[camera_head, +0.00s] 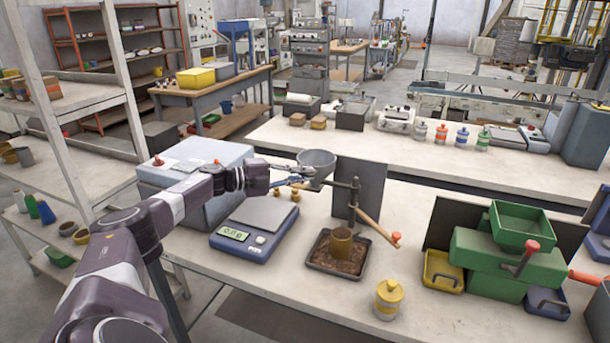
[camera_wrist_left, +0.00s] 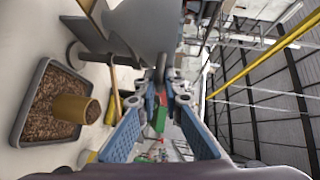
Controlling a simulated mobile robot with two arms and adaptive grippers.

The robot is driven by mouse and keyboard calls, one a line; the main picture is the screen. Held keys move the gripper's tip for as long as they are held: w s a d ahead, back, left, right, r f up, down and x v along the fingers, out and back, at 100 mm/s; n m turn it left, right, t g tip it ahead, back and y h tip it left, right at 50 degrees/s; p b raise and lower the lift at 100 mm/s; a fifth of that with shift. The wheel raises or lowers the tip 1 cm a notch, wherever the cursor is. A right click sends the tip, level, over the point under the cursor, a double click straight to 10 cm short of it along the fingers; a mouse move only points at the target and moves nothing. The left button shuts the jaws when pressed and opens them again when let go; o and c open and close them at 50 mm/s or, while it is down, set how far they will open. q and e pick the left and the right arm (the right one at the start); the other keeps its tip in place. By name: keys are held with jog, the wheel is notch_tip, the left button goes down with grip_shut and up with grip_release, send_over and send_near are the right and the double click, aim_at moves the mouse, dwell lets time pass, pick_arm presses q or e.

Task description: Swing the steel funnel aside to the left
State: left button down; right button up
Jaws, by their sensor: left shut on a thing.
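The steel funnel (camera_head: 317,159) is a grey cone, held out to the left of a dark upright post (camera_head: 353,205) on the near bench. It shows large at the top of the left wrist view (camera_wrist_left: 148,25). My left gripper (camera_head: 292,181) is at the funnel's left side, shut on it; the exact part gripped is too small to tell. In the left wrist view the blue-padded fingers (camera_wrist_left: 161,88) converge just below the funnel. A brass cup (camera_head: 341,242) stands in a dark tray of brown pellets (camera_head: 322,264). My right gripper is out of view.
A blue scale (camera_head: 250,240) and a grey-blue box (camera_head: 180,165) stand left of the post. A wooden lever (camera_head: 377,226) slants right from it. The front bench edge has bare room.

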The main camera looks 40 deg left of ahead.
pick_arm(q)
jog(key=shift+f, duration=0.2)
jog(key=c, duration=2.1)
grip_release()
jog(key=shift+w, duration=0.15)
jog(key=v, duration=1.2)
